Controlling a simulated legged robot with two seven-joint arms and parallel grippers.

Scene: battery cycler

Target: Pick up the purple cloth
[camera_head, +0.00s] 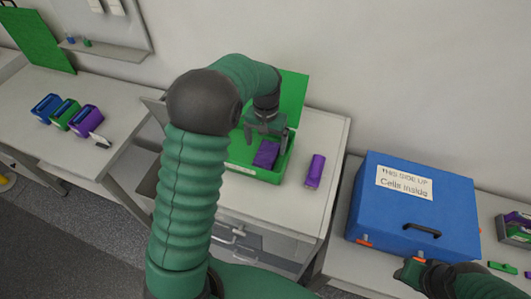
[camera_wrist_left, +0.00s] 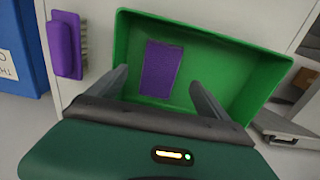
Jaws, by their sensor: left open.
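The purple cloth (camera_head: 266,154) lies flat inside the open green box (camera_head: 239,158) on the middle table. In the left wrist view the cloth (camera_wrist_left: 160,69) rests on the floor of the green box (camera_wrist_left: 262,62), ahead of and between my fingers. My left gripper (camera_head: 268,124) is open and empty, above the box and pointing down toward the cloth; it also shows in the left wrist view (camera_wrist_left: 160,88). My right gripper (camera_head: 410,268) is at the lower right, by the blue case; its fingers are too unclear to judge.
A blue case (camera_head: 416,207) labelled "Cells inside" sits on the right table. Blue, green and purple holders (camera_head: 66,114) are on the left table. The box's raised green lid (camera_head: 292,96) is behind my left gripper.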

